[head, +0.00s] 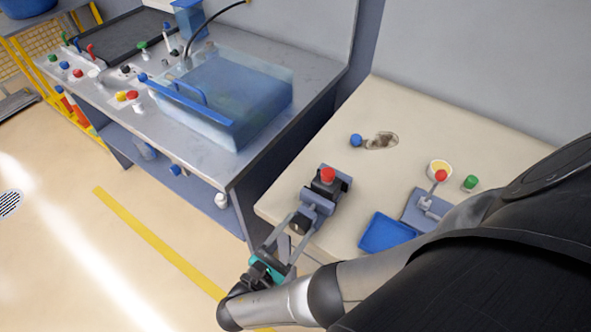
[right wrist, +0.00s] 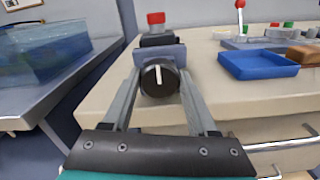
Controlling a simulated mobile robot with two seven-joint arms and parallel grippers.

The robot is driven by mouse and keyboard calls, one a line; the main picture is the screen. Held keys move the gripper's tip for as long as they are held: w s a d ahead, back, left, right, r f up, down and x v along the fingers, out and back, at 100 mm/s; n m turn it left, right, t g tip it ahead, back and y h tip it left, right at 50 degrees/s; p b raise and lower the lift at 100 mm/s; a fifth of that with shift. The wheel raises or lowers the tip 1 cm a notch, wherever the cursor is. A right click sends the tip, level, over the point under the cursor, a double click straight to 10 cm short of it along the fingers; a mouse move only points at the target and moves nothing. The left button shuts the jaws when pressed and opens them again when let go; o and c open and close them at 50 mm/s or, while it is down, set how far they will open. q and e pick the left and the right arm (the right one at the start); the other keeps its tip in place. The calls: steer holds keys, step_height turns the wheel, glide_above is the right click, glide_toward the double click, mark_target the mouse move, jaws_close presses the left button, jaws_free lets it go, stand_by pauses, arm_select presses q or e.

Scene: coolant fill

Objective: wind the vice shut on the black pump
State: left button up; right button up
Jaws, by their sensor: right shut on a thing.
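The black pump (head: 325,187) with a red cap (head: 328,175) sits upright between the grey-blue jaws of the vice (head: 317,202), at the front left corner of the beige bench. In the right wrist view the pump (right wrist: 156,40) shows behind the near jaw (right wrist: 163,54). I cannot tell whether both jaws touch it. My right gripper (head: 299,220) is shut on the vice's round black knob (right wrist: 158,82), one finger on each side. The white line on the knob stands nearly upright. My left gripper is not in view.
A blue tray (head: 385,232) and a grey fixture (head: 428,208) lie to the right on the beige bench (head: 390,105). A yellow-filled cup (head: 438,167), a green-capped item (head: 470,182) and a blue knob (head: 356,140) are farther back. A clear blue tank (head: 235,95) stands on the left bench.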

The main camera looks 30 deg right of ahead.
steer(key=shift+m, duration=0.3)
steer(key=m, duration=0.5)
steer(key=shift+d, duration=0.1)
steer(key=m+b, duration=0.1)
steer(key=m, duration=0.5)
steer(key=shift+f+m+b, duration=0.1)
steer(key=shift+m+b, duration=0.2)
steer(key=shift+b, duration=0.1)
steer(key=m+b, duration=0.2)
steer(key=m, duration=0.3)
steer(key=shift+f+m, duration=0.1)
steer(key=shift+m, duration=0.2)
steer(key=m+b, duration=0.2)
steer(key=m, duration=0.1)
steer(key=shift+m+b, duration=0.7)
steer(key=shift+m, duration=0.7)
